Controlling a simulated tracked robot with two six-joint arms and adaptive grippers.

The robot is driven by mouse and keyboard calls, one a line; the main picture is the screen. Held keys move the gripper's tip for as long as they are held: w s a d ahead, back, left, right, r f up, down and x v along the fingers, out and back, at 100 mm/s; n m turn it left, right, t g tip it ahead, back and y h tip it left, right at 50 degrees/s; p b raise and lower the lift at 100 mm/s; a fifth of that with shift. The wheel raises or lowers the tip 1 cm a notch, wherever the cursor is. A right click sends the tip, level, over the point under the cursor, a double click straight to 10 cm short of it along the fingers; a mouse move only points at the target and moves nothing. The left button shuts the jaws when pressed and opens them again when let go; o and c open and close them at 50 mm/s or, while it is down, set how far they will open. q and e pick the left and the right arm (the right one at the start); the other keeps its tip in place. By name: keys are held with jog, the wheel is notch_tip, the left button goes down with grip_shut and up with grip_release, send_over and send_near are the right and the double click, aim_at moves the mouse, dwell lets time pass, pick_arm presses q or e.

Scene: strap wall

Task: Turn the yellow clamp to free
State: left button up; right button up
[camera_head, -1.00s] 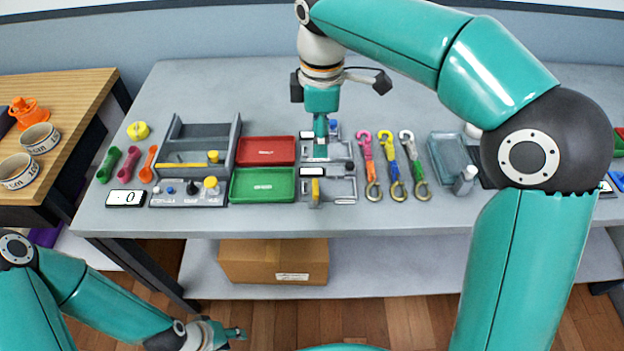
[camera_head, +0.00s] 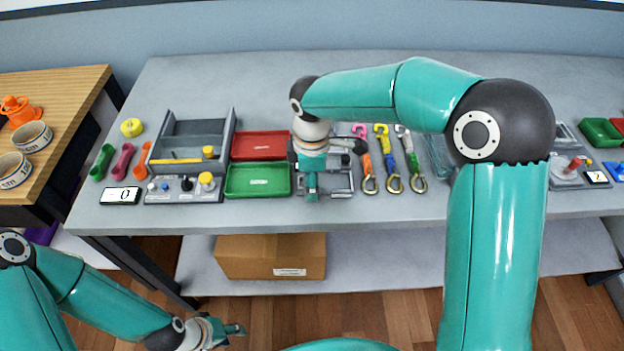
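The yellow clamp, seen earlier on the near part of the grey fixture (camera_head: 342,193), is now hidden behind my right gripper (camera_head: 311,194). This gripper points down over the fixture, right of the green tray. Its fingers are seen edge-on, so I cannot tell if they are open, or whether they touch the clamp. My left gripper (camera_head: 238,330) hangs low in front of the table, above the floor and away from the fixture. Its finger opening is too small to make out.
Red (camera_head: 260,145) and green (camera_head: 258,180) trays lie left of the fixture. Several strap hooks (camera_head: 391,183) lie close on its right. A grey divided box (camera_head: 186,160) and a panel with knobs (camera_head: 183,190) stand further left. My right forearm spans the table's right half.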

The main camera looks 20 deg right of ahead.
grip_shut()
dwell(0.3)
